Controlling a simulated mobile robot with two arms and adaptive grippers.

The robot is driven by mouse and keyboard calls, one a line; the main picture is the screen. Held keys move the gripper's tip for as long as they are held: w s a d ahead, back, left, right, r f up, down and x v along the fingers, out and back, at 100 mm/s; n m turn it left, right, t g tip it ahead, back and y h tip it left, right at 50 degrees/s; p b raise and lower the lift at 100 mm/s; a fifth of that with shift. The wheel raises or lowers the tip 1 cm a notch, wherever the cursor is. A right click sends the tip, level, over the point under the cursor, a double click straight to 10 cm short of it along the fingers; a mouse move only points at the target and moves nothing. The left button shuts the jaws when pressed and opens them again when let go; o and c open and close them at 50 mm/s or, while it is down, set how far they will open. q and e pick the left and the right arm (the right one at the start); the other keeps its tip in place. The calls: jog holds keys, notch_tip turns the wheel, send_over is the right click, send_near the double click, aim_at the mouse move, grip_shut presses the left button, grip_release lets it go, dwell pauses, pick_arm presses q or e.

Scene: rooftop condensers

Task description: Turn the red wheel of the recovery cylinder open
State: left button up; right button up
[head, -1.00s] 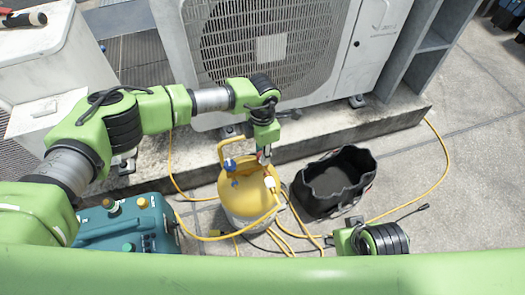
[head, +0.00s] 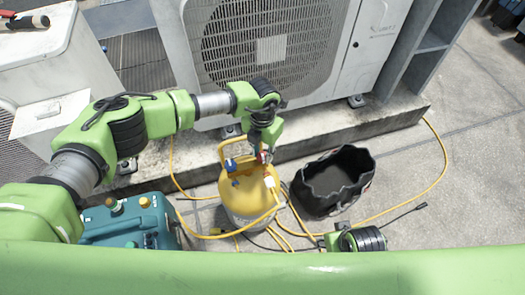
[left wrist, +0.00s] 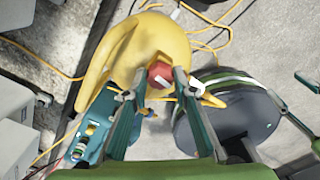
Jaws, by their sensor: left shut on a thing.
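The recovery cylinder (head: 247,190) is yellow with a grey lower body and stands upright on the roof floor. Its red wheel (left wrist: 160,75) is on top, and a blue valve knob (head: 230,165) sits left of it in the head view. My left gripper (head: 263,152) reaches down from above onto the red wheel. In the left wrist view its two fingers lie on either side of the wheel, shut on it. The fingers hide most of the wheel in the head view. Part of my right arm shows at the bottom; its gripper does not show clearly.
A black open tool bag (head: 307,200) stands right of the cylinder. A teal machine (head: 115,228) stands to its left. Yellow hoses (head: 440,175) loop around on the floor. A white condenser (head: 340,95) on a concrete ledge is behind.

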aim_at(263, 156)
dwell(0.4)
pick_arm(q)
jog(key=o, duration=1.1)
jog(key=shift+r, duration=0.1)
notch_tip(263, 156, up, 12)
jog(key=shift+f, duration=0.1)
jog(key=shift+d, duration=0.1)
